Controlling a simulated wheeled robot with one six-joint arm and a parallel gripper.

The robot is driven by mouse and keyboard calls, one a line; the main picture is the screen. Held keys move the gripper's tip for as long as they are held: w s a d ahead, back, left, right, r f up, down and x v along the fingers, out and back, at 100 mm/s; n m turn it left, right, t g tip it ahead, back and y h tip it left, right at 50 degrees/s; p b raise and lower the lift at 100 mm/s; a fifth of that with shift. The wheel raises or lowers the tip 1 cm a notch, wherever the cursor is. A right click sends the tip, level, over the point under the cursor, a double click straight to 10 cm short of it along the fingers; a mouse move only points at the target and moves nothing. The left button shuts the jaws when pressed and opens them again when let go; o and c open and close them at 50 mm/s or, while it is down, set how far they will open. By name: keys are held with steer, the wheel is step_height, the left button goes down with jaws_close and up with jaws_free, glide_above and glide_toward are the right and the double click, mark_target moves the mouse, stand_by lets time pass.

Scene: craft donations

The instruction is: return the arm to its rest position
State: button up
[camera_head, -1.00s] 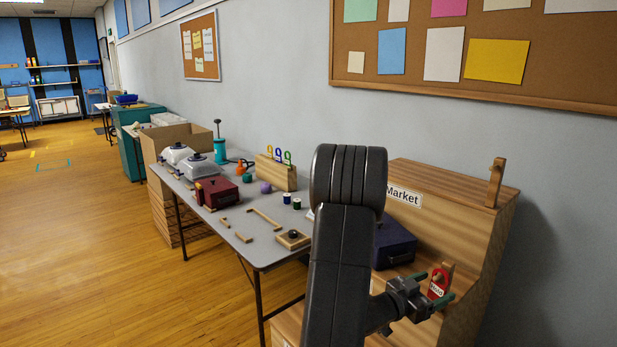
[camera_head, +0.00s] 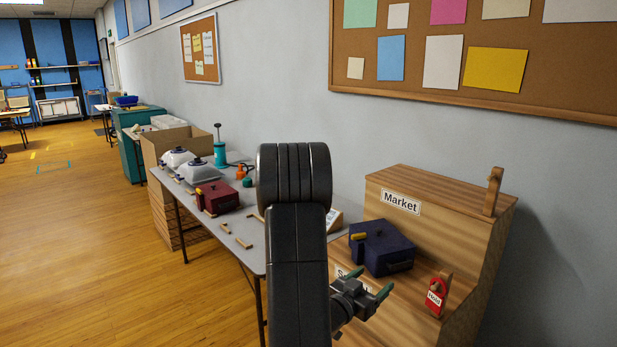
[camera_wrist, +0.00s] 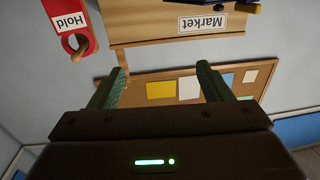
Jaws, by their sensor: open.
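My gripper (camera_head: 370,284) is open and empty in the head view, in front of the wooden Market shelf unit (camera_head: 450,250) at the lower right. My dark arm rises in the middle of that view and hides part of the grey table. In the wrist view my gripper (camera_wrist: 158,88) shows two green fingers spread apart with nothing between them. A red Hold tag (camera_head: 435,298) hangs on a wooden peg to the right of the gripper, apart from it. The tag also shows in the wrist view (camera_wrist: 70,22), upside down.
A dark blue box (camera_head: 380,248) sits on the shelf unit just behind my gripper. The grey table (camera_head: 235,245) carries a red box (camera_head: 217,197) and several small items. A cork board (camera_head: 560,98) hangs on the wall. The floor at left is clear.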

steer(key=shift+w+a+r+n+t+y+p, duration=0.1)
steer(key=shift+w+a+n+t+y+p, duration=0.15)
steer(key=shift+w+a, duration=0.3)
steer(key=shift+w+a+r+n+t+y+p, duration=0.1)
steer(key=shift+w+a+n+t+y, duration=0.2)
steer(key=shift+a, duration=0.45)
steer(key=shift+d+y, duration=0.1)
steer(key=shift+y, duration=0.15)
